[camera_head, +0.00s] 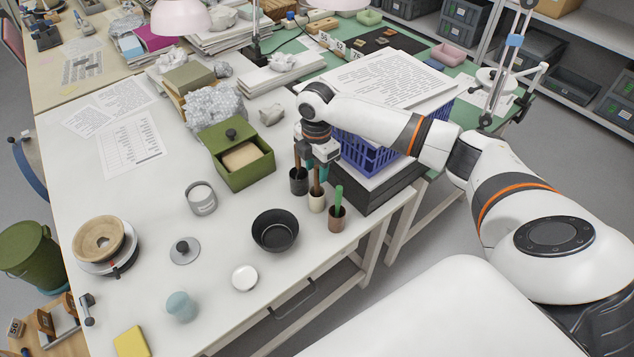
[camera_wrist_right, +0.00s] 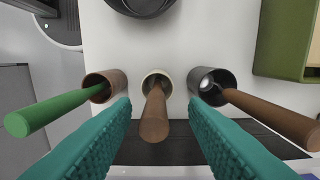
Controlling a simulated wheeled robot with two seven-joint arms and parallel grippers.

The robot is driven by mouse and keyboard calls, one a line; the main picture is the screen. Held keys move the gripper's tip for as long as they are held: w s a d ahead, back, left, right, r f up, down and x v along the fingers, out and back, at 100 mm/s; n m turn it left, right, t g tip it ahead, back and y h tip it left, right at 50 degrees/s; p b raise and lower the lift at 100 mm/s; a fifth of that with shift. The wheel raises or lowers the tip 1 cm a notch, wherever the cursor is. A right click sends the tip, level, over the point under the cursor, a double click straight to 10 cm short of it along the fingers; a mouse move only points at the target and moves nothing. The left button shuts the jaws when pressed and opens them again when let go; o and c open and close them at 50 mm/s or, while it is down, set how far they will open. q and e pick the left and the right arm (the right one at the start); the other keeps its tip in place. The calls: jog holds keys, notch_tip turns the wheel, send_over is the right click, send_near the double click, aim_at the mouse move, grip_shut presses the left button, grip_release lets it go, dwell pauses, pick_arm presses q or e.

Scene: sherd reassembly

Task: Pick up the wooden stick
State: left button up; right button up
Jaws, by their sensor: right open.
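Three small pots stand in a row at the table's right edge, each with a stick in it. A brown wooden stick (camera_head: 317,186) stands in the middle cream pot (camera_head: 317,203); this stick (camera_wrist_right: 154,118) also shows in the right wrist view. A second brown stick (camera_head: 297,164) leans in the black pot (camera_head: 299,183), and a green stick (camera_head: 338,197) in the brown pot (camera_head: 337,221). My right gripper (camera_head: 319,168) is open above the cream pot. In the wrist view its teal fingers (camera_wrist_right: 161,115) lie either side of the middle stick, with gaps. My left gripper is out of view.
A green box (camera_head: 240,172) with an open compartment stands left of the pots, and a black bowl (camera_head: 275,231) in front. A blue crate (camera_head: 365,152) on a dark block stands close behind right.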

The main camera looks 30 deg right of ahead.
aim_at(317, 180)
jog(key=f, duration=0.4)
jog(key=shift+s+f+p, duration=0.2)
jog(key=shift+f+p, duration=0.15)
grip_shut()
jog(key=shift+r, duration=0.1)
notch_tip(317, 180, up, 10)
jog(key=shift+b, duration=0.5)
